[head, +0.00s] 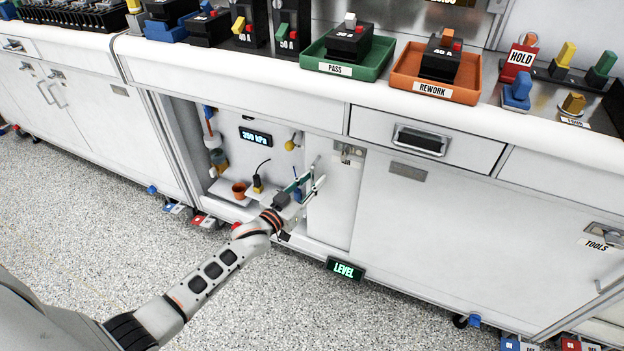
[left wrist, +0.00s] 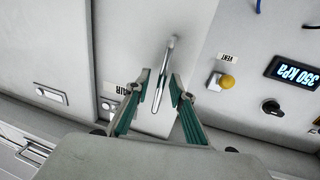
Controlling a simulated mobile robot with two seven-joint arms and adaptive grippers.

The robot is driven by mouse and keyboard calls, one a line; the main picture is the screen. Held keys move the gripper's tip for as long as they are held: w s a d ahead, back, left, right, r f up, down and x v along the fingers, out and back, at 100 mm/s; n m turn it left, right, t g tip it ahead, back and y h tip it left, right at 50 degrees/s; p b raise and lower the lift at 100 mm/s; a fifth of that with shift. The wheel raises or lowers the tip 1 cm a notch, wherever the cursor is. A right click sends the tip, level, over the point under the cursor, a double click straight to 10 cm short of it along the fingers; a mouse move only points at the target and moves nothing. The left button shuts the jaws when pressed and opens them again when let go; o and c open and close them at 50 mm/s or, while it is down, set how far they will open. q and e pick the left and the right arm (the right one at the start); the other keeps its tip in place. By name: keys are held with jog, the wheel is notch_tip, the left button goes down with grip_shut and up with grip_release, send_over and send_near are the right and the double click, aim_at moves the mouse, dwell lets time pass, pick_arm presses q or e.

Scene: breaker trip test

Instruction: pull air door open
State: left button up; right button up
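The air door is a narrow pale panel (head: 332,205) under the counter in the head view. In the left wrist view the door (left wrist: 128,45) carries a slim metal bar handle (left wrist: 171,48) and an AIR label (left wrist: 122,90), partly hidden by a finger. My left gripper (head: 317,175) is in front of the door. In the left wrist view its teal-edged fingers (left wrist: 161,76) are apart, one on each side of the handle. No finger clearly touches the bar. How far the door stands open cannot be told. My right gripper is not in view.
Left of the door is an exposed bay with a 350 kPa display (head: 256,137), a yellow vent knob (left wrist: 227,81) and an orange cup (head: 239,190). A LEVEL display (head: 345,270) sits low in front.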

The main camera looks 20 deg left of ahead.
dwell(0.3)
pick_arm(q)
jog(key=v, duration=1.2)
jog(key=shift+r, duration=0.1)
